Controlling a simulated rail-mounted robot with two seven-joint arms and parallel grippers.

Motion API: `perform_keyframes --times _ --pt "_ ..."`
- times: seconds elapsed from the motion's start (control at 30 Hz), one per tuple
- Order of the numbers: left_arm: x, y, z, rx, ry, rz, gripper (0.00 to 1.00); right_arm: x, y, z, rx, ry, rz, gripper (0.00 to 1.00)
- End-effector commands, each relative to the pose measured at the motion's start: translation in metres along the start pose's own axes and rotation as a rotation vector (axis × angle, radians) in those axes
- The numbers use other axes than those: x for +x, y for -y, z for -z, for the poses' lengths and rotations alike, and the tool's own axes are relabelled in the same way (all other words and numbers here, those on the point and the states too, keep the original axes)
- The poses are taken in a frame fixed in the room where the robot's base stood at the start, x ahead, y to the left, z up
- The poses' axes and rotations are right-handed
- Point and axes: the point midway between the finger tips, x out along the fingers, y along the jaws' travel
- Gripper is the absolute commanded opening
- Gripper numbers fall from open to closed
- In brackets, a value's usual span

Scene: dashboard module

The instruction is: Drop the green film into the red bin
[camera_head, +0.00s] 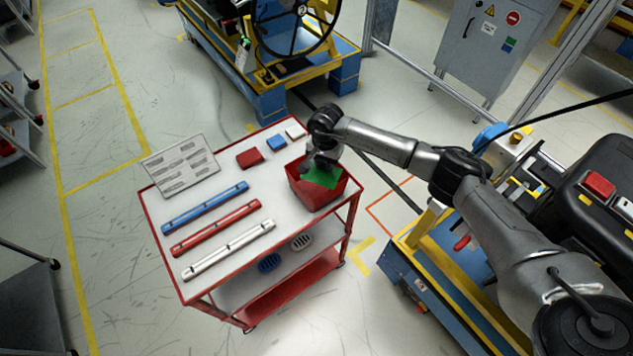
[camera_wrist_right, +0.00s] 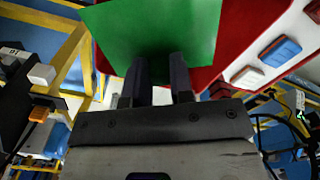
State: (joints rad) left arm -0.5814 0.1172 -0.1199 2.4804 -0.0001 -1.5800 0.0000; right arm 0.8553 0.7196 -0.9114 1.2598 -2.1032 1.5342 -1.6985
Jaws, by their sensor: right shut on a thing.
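The green film (camera_head: 321,177) is a flat green sheet at the mouth of the red bin (camera_head: 318,196), which stands on the right side of the cart top. My right gripper (camera_head: 318,164) is over the bin and shut on the film's edge. In the right wrist view the film (camera_wrist_right: 160,32) spreads out beyond the fingertips of my right gripper (camera_wrist_right: 158,62), with the red bin (camera_wrist_right: 245,32) behind it. How deep the film sits relative to the bin rim cannot be told. My left gripper is not in view.
The red-framed cart (camera_head: 225,205) also bears a blue bar (camera_head: 205,207), a red bar (camera_head: 216,227), a white bar (camera_head: 229,249), a sheet of printed outlines (camera_head: 181,166) and small red, blue and white blocks behind the bin. A yellow-and-blue workstation stands at the right.

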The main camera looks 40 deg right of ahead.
Motion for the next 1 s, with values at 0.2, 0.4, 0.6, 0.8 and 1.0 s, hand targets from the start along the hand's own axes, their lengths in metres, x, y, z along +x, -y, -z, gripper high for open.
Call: perform_keyframes --times 0.2,0.4,0.6,0.8,1.0 --pt "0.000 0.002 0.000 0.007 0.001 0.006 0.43 0.000 0.000 0.000 0.000 0.000 0.000 0.39" --pt "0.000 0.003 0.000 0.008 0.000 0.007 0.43 0.000 0.000 0.000 0.000 0.000 0.000 0.52" --pt "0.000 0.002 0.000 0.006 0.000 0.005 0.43 -0.002 0.000 0.000 0.000 0.000 0.000 0.52" --pt "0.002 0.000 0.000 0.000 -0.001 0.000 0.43 -0.023 0.001 0.001 -0.002 -0.002 0.003 0.52" --pt "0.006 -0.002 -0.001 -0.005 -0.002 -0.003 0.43 -0.063 0.001 0.001 -0.002 -0.002 0.003 0.52"
